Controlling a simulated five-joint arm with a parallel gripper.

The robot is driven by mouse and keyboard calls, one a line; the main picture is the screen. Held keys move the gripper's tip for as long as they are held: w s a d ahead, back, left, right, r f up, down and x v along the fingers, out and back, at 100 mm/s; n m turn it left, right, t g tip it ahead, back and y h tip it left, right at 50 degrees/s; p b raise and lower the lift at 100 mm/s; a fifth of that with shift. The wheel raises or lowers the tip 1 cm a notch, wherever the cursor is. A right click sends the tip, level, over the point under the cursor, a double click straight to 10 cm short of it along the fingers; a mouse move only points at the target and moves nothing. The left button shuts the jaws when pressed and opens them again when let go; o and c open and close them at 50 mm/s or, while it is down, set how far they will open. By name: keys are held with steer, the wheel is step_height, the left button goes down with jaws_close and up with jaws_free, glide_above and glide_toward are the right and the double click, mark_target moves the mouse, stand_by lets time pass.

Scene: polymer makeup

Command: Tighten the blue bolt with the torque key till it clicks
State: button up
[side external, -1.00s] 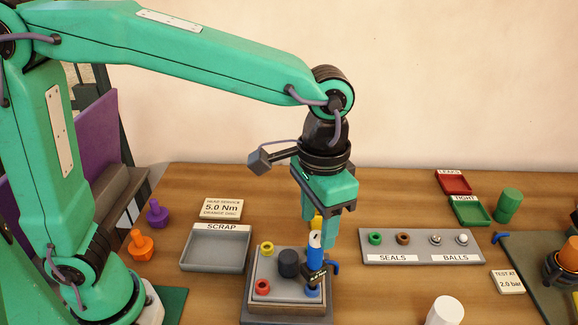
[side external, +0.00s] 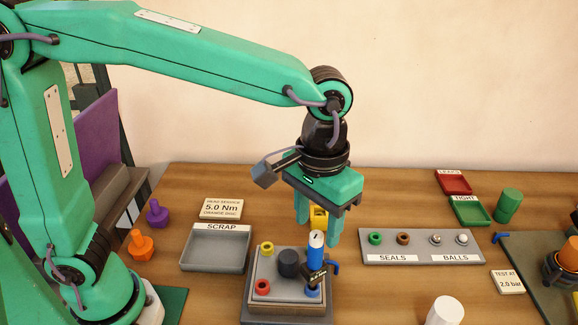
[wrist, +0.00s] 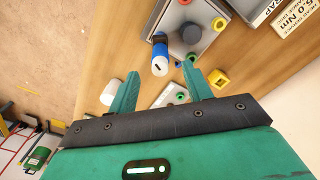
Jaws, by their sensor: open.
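The torque key (side external: 315,252), a blue upright handle with a white top and a dark lower part, stands at the right side of the fixture block. The blue bolt (side external: 312,291) shows at its foot; their exact contact is hard to see. The key also shows in the wrist view (wrist: 160,50), its pale end toward the camera. My gripper (side external: 317,228) is open and empty, pointing down around or just above the key's top. In the wrist view the key's end appears between the fingertips (wrist: 161,68).
The grey block (side external: 262,290) also carries a red bolt (side external: 262,287), a yellow bolt (side external: 267,248) and a dark knob (side external: 289,263). A yellow piece (side external: 319,214) is behind my fingers. The scrap tray (side external: 215,262) is left; the seals and balls rack (side external: 420,248) is right.

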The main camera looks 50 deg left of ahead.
mark_target(315, 252)
steer(key=shift+f, duration=3.85)
jaws_close()
steer(key=shift+m, duration=0.9)
steer(key=shift+r+m, duration=0.1)
steer(key=shift+m, duration=0.8)
steer(key=shift+m, duration=0.3)
steer(key=shift+m, duration=0.7)
